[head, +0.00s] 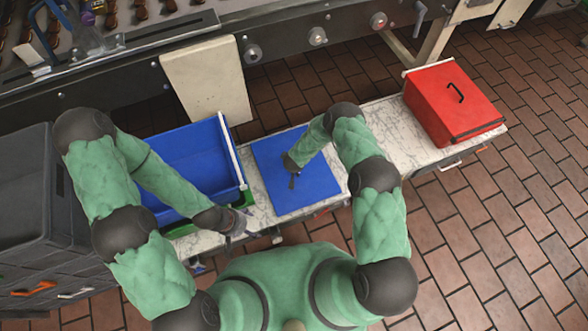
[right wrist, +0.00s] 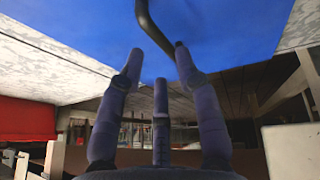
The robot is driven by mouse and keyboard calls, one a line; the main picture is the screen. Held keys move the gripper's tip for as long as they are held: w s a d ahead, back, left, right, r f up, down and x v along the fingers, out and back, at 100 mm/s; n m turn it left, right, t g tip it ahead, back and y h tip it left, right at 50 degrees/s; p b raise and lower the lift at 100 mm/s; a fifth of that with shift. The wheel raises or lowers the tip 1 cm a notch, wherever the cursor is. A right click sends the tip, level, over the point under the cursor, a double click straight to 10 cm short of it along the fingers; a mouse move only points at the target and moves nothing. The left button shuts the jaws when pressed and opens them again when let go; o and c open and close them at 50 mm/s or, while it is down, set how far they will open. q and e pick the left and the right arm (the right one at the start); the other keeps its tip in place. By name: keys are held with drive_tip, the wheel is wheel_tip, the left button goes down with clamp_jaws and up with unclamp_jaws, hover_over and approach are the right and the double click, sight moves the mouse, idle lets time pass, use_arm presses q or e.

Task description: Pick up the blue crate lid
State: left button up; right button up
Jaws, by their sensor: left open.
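The blue crate lid (head: 270,165) lies flat on the marble-topped counter in the head view. Its underside of the picture fills the top of the right wrist view (right wrist: 230,25), with a dark bent handle (right wrist: 152,25) on it. My right gripper (head: 292,180) is over the lid's middle; in the wrist view its fingers (right wrist: 160,75) are spread apart, with the handle just beyond the fingertips. Contact with the handle cannot be told. My left gripper (head: 236,232) is open at the near right corner of the open blue crate (head: 190,160).
A red box (head: 450,105) with a black handle stands at the counter's right end. Dark stacked crates (head: 30,190) stand at the left. A beige panel (head: 205,80) and the conveyor machine (head: 290,40) are behind. Bare counter (head: 385,135) lies between lid and red box.

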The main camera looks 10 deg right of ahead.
drive_tip(key=shift+w+f, duration=0.3)
drive_tip(key=shift+f, duration=0.3)
drive_tip(key=shift+s+b+x, duration=0.15)
drive_tip(key=shift+b+x, duration=0.75)
drive_tip(key=shift+x, duration=0.4)
drive_tip(key=shift+s+b+x, duration=0.15)
drive_tip(key=shift+b+x, duration=0.7)
drive_tip(key=shift+x, duration=0.45)
drive_tip(key=shift+d, duration=0.15)
clamp_jaws()
